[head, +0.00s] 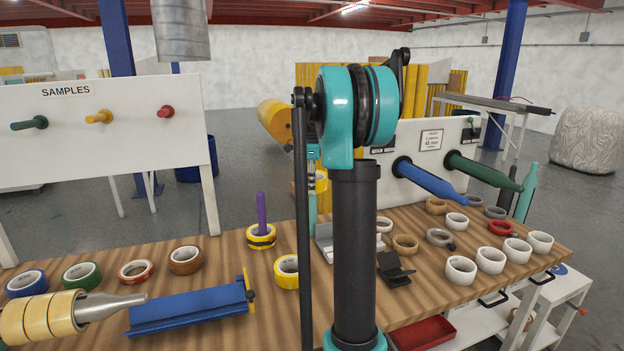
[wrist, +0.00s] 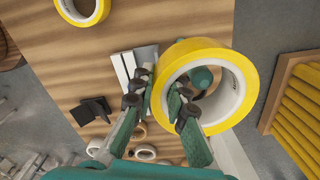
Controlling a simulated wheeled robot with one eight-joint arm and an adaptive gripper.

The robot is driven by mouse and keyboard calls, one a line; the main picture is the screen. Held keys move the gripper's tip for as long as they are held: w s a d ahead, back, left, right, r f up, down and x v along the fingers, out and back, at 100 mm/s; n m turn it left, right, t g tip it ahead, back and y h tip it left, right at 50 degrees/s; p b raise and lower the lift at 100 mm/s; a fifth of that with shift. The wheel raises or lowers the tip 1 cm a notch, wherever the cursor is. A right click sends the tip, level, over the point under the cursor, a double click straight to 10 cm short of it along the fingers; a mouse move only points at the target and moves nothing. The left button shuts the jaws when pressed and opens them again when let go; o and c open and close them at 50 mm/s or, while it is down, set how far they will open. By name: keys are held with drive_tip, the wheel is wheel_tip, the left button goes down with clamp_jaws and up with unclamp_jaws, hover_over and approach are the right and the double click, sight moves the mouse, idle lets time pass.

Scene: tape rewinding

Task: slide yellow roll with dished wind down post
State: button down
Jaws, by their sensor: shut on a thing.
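The yellow roll (wrist: 192,47) is held up in the wrist view, its pale core open toward the camera. My gripper (wrist: 163,92) is shut on the left part of its ring, one finger inside the bore and one outside. A round teal post top (wrist: 201,76) shows through the bore. I cannot tell whether the roll is around the post or above it. In the head view a yellow roll (head: 321,183) is mostly hidden by my arm, above a teal upright (head: 312,214). The dished wind is not clear from here.
A pale metal bracket (wrist: 127,68) and a black stand (wrist: 95,109) are close by. A yellow roll (head: 286,272) lies on the wooden bench. A purple post (head: 262,207) with a striped roll (head: 261,238) stands left. Several other rolls lie around.

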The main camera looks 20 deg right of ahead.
wheel_tip(320, 180, down, 8)
drive_tip(key=shift+r, duration=0.15)
idle(0.6)
drive_tip(key=c, duration=1.4)
unclamp_jaws()
drive_tip(key=shift+c, duration=0.2)
drive_tip(key=shift+r, duration=0.1)
wheel_tip(320, 180, up, 12)
drive_tip(key=shift+f, duration=0.1)
